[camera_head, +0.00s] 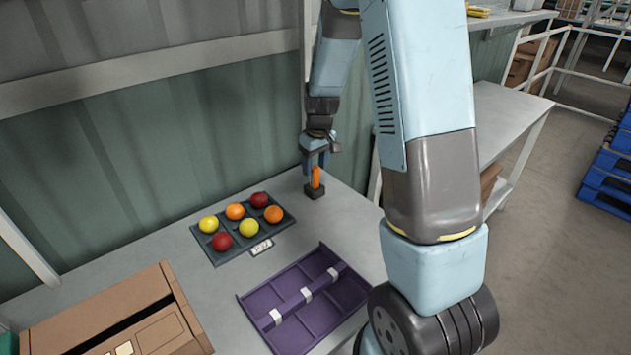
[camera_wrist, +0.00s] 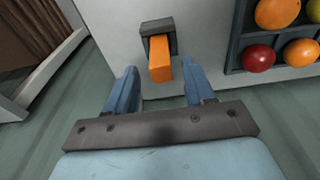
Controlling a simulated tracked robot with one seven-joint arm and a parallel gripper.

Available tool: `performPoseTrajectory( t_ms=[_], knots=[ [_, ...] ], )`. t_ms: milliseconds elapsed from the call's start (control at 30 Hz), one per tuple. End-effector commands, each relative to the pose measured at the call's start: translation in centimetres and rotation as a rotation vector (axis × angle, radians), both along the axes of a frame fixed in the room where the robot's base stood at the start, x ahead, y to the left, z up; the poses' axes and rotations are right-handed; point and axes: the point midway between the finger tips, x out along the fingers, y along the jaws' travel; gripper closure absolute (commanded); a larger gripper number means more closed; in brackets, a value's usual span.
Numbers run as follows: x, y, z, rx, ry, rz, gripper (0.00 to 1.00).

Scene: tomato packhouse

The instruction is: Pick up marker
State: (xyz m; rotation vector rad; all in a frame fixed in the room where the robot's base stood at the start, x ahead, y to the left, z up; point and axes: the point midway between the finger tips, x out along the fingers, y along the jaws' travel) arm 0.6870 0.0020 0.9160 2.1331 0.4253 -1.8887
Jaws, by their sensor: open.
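The marker (camera_head: 316,178) is an orange upright block standing in a small dark holder (camera_head: 314,191) at the back of the grey table. In the wrist view the marker (camera_wrist: 160,66) rises from the dark holder (camera_wrist: 157,40), ahead of and between the finger lines. My gripper (camera_head: 315,161) is above the marker, pointing down, with its fingers on either side of the marker's upper end. In the wrist view my gripper (camera_wrist: 158,75) has its two blue fingers apart with nothing clamped. I cannot tell whether either finger touches the marker.
A dark tray (camera_head: 215,257) with several red, orange and yellow tomatoes lies left of the holder, with a small label (camera_head: 261,247) beside it. A purple divided tray (camera_head: 284,340) lies nearer. A cardboard box (camera_head: 60,335) stands front left. A green wall (camera_head: 130,150) rises close behind.

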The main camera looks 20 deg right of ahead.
Motion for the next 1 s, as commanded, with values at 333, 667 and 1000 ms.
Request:
performPoseTrajectory(
  t_ms=[333, 667, 1000],
  knots=[
    [0.4, 0.3, -3.7, 0.000, 0.002, -0.001, 0.47],
    [0.4, 0.3, -3.8, 0.001, 0.001, -0.001, 0.54],
    [0.4, 0.3, -3.7, 0.001, 0.001, -0.001, 0.87]
  ],
)
